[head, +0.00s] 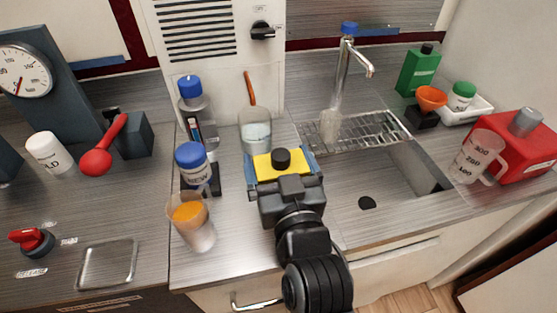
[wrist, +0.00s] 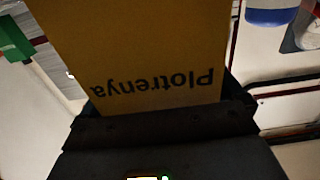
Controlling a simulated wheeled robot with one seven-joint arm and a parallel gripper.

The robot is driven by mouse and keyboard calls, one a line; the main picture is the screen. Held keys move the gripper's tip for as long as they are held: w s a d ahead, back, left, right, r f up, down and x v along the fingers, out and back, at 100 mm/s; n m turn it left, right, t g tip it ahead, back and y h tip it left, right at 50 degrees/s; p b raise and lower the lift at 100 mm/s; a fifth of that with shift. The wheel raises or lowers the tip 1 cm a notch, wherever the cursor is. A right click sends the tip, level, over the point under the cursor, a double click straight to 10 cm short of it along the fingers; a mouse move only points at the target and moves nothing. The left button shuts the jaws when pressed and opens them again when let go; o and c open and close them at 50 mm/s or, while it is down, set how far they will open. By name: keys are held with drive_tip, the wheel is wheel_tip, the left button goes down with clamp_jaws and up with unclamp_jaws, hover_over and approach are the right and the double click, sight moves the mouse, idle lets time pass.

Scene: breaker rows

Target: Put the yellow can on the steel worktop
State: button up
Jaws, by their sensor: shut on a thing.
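The yellow can (head: 277,164) has a black round cap and is between the jaws of my gripper (head: 284,172), near the middle of the head view. In the wrist view the yellow can (wrist: 140,50) fills the upper middle, with the upside-down word "Plotrenya" on its face. My gripper (wrist: 165,115) is shut on it. The steel worktop (head: 235,235) lies below and around it, left of the sink. I cannot tell whether the can touches the worktop, since my arm hides its lower part.
A glass beaker with a stirrer (head: 256,130) stands just behind the can. Bare worktop shows at the front left.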

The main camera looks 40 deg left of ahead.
drive_tip(key=shift+r, duration=0.1)
drive_tip(key=o, duration=1.3)
drive_tip(key=shift+f, duration=0.2)
drive_tip(key=shift+r, duration=0.15)
drive_tip(key=shift+b+v, duration=1.25)
drive_tip(key=shift+v, duration=4.75)
